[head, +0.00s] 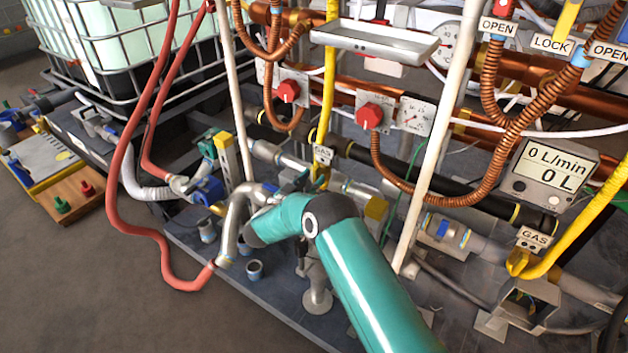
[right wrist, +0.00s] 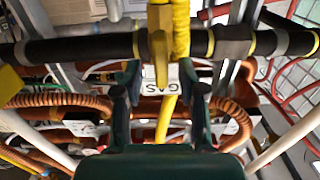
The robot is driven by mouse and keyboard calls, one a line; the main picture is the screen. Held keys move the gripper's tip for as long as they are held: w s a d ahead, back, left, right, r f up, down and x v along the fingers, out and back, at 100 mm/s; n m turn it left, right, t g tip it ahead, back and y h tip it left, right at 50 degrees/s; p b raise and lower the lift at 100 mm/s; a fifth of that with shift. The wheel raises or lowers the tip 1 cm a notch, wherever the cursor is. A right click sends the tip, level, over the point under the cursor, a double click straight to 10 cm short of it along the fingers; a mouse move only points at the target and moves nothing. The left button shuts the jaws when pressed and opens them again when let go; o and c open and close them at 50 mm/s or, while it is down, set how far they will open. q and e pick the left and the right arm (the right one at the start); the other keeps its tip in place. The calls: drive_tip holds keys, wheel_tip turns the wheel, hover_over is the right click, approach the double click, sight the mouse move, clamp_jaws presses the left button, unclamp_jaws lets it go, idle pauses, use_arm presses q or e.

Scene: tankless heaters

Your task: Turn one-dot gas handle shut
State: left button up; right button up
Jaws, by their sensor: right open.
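A yellow gas pipe (head: 328,95) comes down to a white GAS tag (head: 323,155) and a yellow gas handle (head: 321,176). In the right wrist view the yellow handle (right wrist: 160,58) sits at the yellow pipe, by the black horizontal pipe. The GAS tag (right wrist: 154,77) shows behind it. My right gripper (right wrist: 160,75) is open, its dark fingers on either side of the handle and tag; contact cannot be told. In the head view my teal arm partly hides the right gripper (head: 291,184). I cannot read any dots on the tags. My left gripper is not in view.
A second GAS tag (head: 533,238) with a yellow handle (head: 516,262) is at the right. Red knobs (head: 369,115), copper hoses and a white post (head: 440,140) stand close around the arm. A flow display (head: 548,175) is at right. Grey floor (head: 90,280) at left is clear.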

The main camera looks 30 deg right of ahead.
drive_tip(key=shift+x, duration=1.3)
drive_tip(key=shift+c, duration=0.3)
